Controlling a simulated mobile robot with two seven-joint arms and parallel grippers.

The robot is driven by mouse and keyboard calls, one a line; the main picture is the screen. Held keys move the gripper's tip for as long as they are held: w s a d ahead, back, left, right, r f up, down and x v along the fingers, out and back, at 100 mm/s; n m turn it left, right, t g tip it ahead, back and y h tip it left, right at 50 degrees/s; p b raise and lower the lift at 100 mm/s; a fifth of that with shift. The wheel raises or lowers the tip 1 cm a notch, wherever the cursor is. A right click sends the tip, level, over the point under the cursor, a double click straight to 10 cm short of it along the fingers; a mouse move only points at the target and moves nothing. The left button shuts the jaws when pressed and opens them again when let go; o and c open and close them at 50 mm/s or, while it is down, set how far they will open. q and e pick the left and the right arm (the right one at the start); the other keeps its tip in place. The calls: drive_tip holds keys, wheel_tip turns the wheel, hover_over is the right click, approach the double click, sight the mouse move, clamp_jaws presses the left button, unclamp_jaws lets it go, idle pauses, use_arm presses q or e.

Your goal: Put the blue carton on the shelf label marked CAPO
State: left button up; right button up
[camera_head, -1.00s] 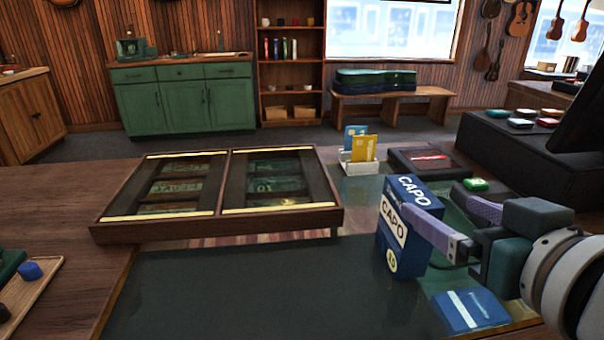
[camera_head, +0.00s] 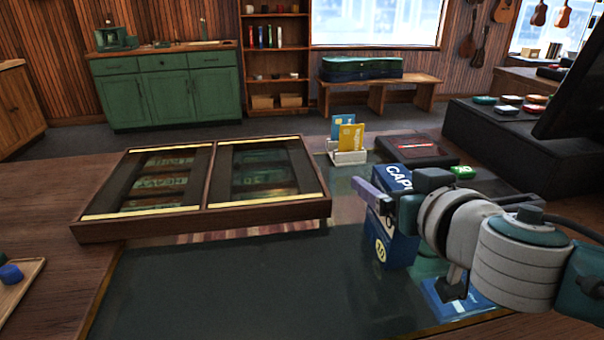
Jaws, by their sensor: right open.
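The blue carton (camera_head: 384,250) stands upright near the right end of the dark counter mat. It has CAPO in white on its upper face and a yellow round mark low on its front. My right gripper (camera_head: 372,196) is open at the carton, with one purple finger across its upper front. The other finger is hidden, so I cannot tell whether it touches. A flat blue piece with white marks (camera_head: 462,302) lies on the counter to the right, partly behind my arm. I cannot read a separate CAPO shelf label. My left gripper is out of view.
A wooden display case (camera_head: 205,222) with two windows lies left of the carton. Behind are a white card holder (camera_head: 349,157) and a dark tray (camera_head: 416,151). A wooden tray (camera_head: 22,285) is at the left edge. The mat's (camera_head: 250,285) middle is clear.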

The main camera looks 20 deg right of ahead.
drive_tip(key=shift+w+f, duration=0.1)
drive_tip(key=shift+w, duration=0.1)
clamp_jaws()
idle(0.6)
